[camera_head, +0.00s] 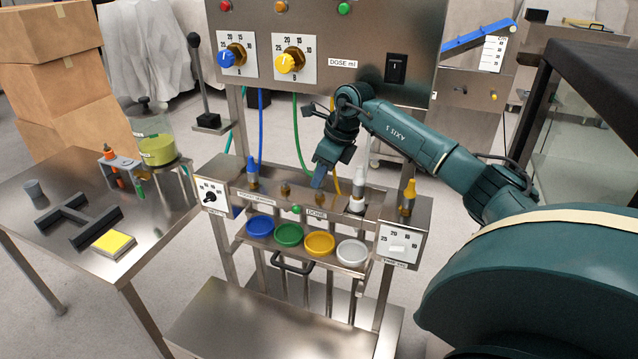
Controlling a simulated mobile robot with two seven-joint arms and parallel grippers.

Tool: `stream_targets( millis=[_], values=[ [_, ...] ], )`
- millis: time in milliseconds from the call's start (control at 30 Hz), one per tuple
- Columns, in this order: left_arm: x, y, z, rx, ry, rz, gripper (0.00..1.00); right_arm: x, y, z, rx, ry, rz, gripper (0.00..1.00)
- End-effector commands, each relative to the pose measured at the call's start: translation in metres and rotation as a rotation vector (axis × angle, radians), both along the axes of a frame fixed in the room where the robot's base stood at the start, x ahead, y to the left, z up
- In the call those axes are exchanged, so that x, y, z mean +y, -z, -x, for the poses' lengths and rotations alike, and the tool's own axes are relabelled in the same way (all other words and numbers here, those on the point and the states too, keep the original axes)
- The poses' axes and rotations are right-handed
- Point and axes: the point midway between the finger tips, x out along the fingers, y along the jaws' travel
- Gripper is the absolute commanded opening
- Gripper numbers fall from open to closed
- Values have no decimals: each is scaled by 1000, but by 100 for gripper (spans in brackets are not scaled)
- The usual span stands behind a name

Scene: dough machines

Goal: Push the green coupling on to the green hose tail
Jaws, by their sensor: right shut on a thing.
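The green hose (297,130) hangs from the upper panel and runs down to my right gripper (319,180). My right gripper is shut, pointing down just above the shelf of the machine. The green coupling at the hose's lower end is mostly hidden by the gripper. A bare brass hose tail (285,189) stands on the shelf a little left of the fingertips, apart from them. I see no clear green mark on it. My left gripper is not in view.
A blue coupling (252,167) stands left on the shelf; a white one (358,177) and a yellow one (409,190) stand right. Blue (260,227), green (289,235), yellow (320,243) and white (352,252) bowls sit below. A steel table (60,215) stands left.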

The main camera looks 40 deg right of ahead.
Motion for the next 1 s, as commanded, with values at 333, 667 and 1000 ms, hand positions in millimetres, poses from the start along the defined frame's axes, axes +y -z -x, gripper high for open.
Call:
stream_targets(
  millis=[333,667,1000],
  values=[
    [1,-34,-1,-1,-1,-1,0,0,-40,0,-1,0,0,0],
    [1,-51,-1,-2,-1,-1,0,0,-60,0,0,0,0,0],
    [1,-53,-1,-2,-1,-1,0,0,-60,0,0,0,1,0]
  ],
)
